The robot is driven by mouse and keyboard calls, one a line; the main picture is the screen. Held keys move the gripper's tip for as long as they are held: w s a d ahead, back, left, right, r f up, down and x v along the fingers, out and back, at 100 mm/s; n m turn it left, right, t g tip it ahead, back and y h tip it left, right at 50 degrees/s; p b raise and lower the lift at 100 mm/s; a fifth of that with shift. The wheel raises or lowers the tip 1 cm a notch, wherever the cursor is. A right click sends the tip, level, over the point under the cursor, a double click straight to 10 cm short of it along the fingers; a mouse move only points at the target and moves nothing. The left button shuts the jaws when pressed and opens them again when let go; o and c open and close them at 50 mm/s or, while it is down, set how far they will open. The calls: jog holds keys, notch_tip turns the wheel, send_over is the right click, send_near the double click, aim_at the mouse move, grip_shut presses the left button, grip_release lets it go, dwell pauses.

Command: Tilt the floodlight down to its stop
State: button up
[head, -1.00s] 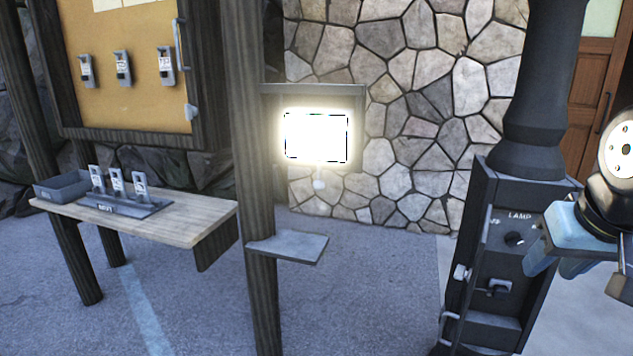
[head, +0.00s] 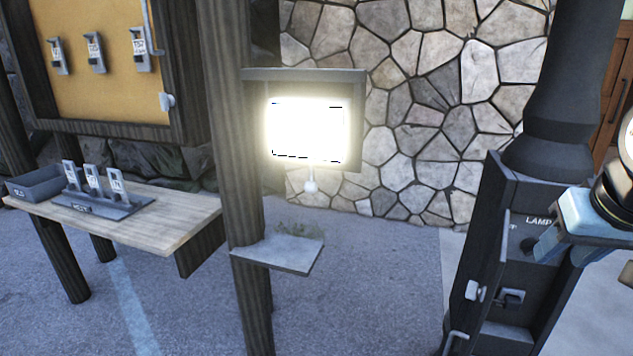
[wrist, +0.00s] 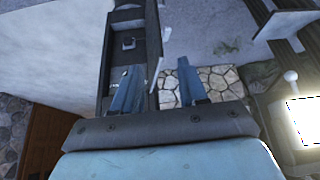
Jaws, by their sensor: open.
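The floodlight (head: 308,131) glows bright white in a dark frame on the wooden post, left of centre in the head view. A short stem with a white knob (head: 310,187) hangs below it. In the wrist view the floodlight (wrist: 302,122) is at the right edge, with its knob (wrist: 291,76) at its upper left. My gripper (wrist: 157,80) is open and empty, with both blue fingers apart. It is well to the side of the floodlight and touches nothing visible. Glare hides the lamp face, so its exact tilt is hard to tell.
A small grey shelf (head: 280,254) juts from the post below the floodlight. A dark lamp-post cabinet (head: 500,270) with its door ajar stands at the right, near my arm. A wooden bench (head: 130,227) with tags and a tray is at the left. Paving between post and cabinet is clear.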

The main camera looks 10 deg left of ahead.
jog(key=shift+w+d, duration=0.1)
jog(key=shift+o, duration=1.3)
jog(key=shift+w, duration=0.2)
jog(key=shift+o, duration=1.2)
jog(key=w+a+n+t, duration=0.1)
jog(key=w+a, duration=0.3)
jog(key=w, duration=0.2)
jog(key=w+a+f+n+t+y, duration=0.1)
jog(key=w+a, duration=0.3)
jog(key=w, duration=0.2)
jog(key=shift+w+t, duration=0.35)
jog(key=shift+t, duration=0.05)
jog(key=n+t+y, duration=0.2)
jog(key=t+y, duration=0.5)
jog(key=y, duration=0.1)
send_near(309, 184)
jog(key=x, duration=0.4)
jog(key=f+x, duration=0.1)
jog(key=x, duration=0.8)
jog(key=shift+w+d+f, duration=0.2)
jog(key=shift+w+d, duration=0.1)
jog(key=shift+d, duration=0.05)
